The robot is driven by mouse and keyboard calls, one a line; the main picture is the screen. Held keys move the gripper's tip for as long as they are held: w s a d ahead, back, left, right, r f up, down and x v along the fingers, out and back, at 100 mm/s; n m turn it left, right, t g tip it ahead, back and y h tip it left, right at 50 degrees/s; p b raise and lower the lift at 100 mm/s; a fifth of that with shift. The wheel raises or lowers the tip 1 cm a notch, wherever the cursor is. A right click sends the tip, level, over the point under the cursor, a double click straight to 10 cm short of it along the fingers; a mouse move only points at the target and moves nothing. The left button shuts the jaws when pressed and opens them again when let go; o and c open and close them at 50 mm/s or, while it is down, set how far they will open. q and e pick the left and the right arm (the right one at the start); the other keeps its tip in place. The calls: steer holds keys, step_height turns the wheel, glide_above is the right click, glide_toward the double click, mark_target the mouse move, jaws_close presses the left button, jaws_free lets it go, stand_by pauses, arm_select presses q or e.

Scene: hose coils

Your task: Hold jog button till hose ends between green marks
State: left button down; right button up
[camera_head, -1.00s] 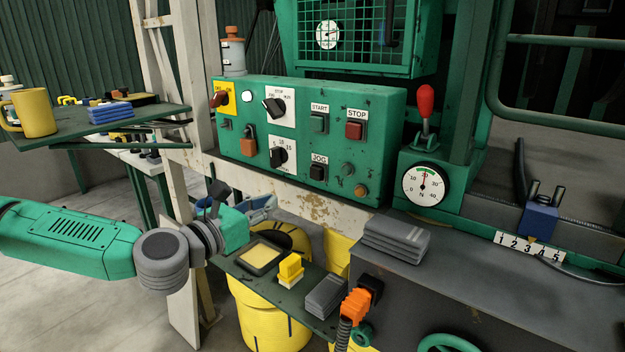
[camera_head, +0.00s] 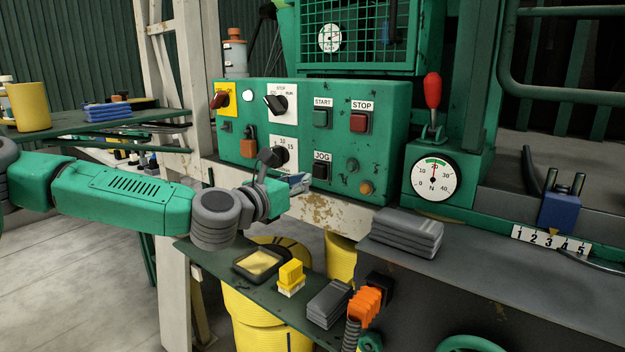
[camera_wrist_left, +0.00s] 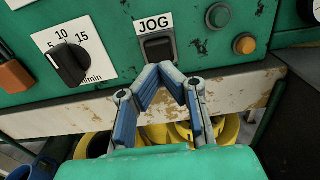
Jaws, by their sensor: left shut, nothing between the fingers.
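The JOG button (camera_head: 321,170) is a dark square push button under its label on the green control panel (camera_head: 385,135). It also shows in the left wrist view (camera_wrist_left: 159,47). My left gripper (camera_head: 298,182) is just left of and below the button, in front of the panel's lower edge. In the left wrist view its blue-padded fingers (camera_wrist_left: 160,70) come together at the tips, empty, just below the button; contact cannot be told. A dark hose or cable (camera_head: 580,262) lies by the numbered scale (camera_head: 550,240). I cannot make out the hose's green marks. My right gripper is not in view.
A rotary knob (camera_wrist_left: 68,63) is left of JOG, and an orange button (camera_wrist_left: 245,44) is to its right. START (camera_head: 320,118) and STOP (camera_head: 358,121) buttons sit above. A gauge (camera_head: 433,177) stands right of the panel. Grey stacked pads (camera_head: 407,232) lie on the bench.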

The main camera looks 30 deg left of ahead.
mark_target(317, 173)
arm_select(q)
steer(key=shift+w+a+f, duration=0.1)
steer(key=shift+w+a, duration=0.05)
steer(key=shift+w, duration=0.45)
steer(key=shift+w+a, duration=0.1)
steer(key=shift+w, duration=0.9)
steer(key=shift+d, duration=0.4)
steer(key=shift+w+a+b, duration=0.15)
steer(key=shift+w+b, duration=0.6)
steer(key=shift+b, duration=0.2)
steer(key=shift+w+a, duration=0.1)
steer(key=shift+r, duration=0.2)
steer(key=shift+w, duration=0.2)
steer(key=shift+w, duration=0.1)
steer(key=shift+d+f, duration=0.1)
steer(key=shift+d, duration=0.1)
